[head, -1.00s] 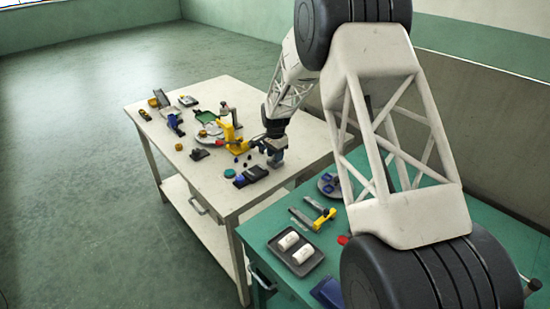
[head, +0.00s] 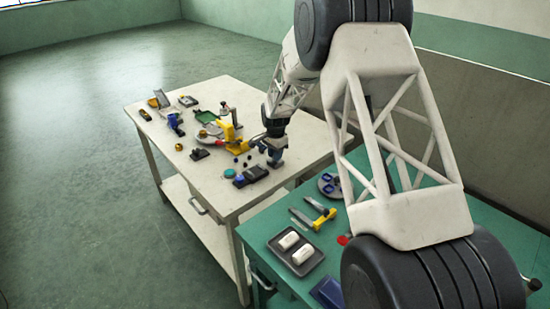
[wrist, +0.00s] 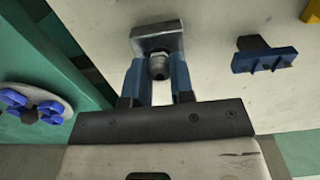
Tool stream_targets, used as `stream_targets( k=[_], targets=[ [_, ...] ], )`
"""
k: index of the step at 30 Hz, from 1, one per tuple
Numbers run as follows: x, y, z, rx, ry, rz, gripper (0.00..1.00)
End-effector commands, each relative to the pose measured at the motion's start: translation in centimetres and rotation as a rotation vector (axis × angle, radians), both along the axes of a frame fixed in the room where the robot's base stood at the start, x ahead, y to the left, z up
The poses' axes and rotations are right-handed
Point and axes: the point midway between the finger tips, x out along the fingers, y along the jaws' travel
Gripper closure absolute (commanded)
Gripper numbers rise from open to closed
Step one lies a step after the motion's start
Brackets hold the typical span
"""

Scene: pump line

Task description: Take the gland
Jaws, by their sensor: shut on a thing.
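In the wrist view the gland (wrist: 159,67), a small metallic hex-shaped fitting, sits between the two blue fingers of my gripper (wrist: 158,78). A grey block (wrist: 156,40) lies just beyond it, across the fingertips. I cannot tell whether the gland touches this block. In the head view my gripper (head: 274,156) is low over the right part of the pale table (head: 215,187), and the gland is too small to make out there.
A dark clamp-like part with blue (head: 251,176), a teal disc (head: 229,173) and a yellow stand (head: 229,132) are left of my gripper. The green table (head: 262,231) holds a dark tray (head: 296,255) with white pieces.

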Motion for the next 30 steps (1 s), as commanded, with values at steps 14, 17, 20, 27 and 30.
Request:
stream_targets(
  k=[14,17,20,27,30],
  targets=[
    [0.01,0.00,0.68,0.000,0.000,0.000,0.95],
    [0.01,0.00,0.82,0.000,0.000,0.000,0.95],
    [0.01,0.01,0.93,0.000,0.000,0.000,0.95],
    [0.01,0.01,1.01,0.000,0.000,0.000,0.95],
    [0.00,0.00,1.01,0.000,0.000,0.000,0.95]
  ],
)
